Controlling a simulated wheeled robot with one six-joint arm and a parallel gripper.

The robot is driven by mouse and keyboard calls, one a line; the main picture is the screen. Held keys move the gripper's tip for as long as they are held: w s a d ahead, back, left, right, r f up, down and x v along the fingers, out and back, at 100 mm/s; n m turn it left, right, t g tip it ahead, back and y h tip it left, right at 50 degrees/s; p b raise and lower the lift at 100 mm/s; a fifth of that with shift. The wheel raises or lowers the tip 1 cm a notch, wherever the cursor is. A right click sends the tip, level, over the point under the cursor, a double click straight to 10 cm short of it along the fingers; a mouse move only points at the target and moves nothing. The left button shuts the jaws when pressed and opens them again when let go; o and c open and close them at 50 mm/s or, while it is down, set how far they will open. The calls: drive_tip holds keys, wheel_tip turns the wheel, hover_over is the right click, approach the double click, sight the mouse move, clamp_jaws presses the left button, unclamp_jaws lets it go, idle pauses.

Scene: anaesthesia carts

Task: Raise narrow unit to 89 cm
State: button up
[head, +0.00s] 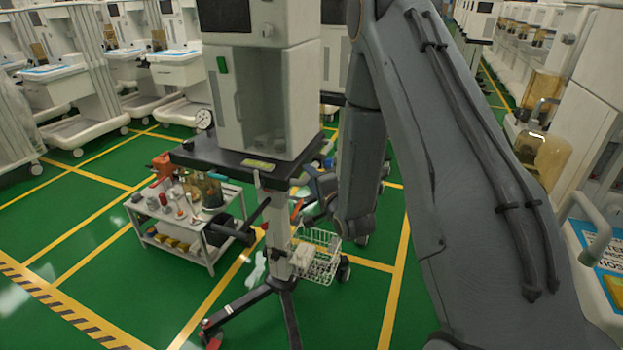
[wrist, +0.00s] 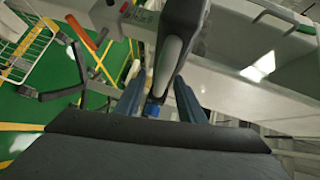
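The narrow unit is a white boxy machine (head: 262,90) on a dark platform (head: 205,153), carried by a pale column (head: 279,228) with a dark wheeled base (head: 286,290). My gripper (wrist: 161,78) reaches in beside the column, just under the platform; my arm partly covers it in the head view. In the wrist view its two blue-grey fingers are apart, one on each side of a dark lever with a pale grey inset (wrist: 171,58). Whether the fingers touch the lever cannot be told. No height reading can be made out.
A wire basket (head: 322,262) hangs on the column, and also shows in the wrist view (wrist: 30,52). A low white trolley (head: 183,222) with bottles stands to the left. Other carts (head: 70,85) line the back. Green floor is open at front left.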

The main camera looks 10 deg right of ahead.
drive_tip(key=s+d+r+b, duration=0.1)
drive_tip(key=s, duration=0.6)
drive_tip(key=shift+s, duration=0.2)
drive_tip(key=shift+r+p, duration=0.25)
drive_tip(key=shift+p, duration=0.3)
drive_tip(key=w+a+f+p, duration=0.1)
drive_tip(key=w, duration=0.6)
drive_tip(key=shift+w+f+p, duration=0.15)
drive_tip(key=shift+w+p, duration=0.15)
drive_tip(key=shift+w, duration=0.05)
clamp_jaws()
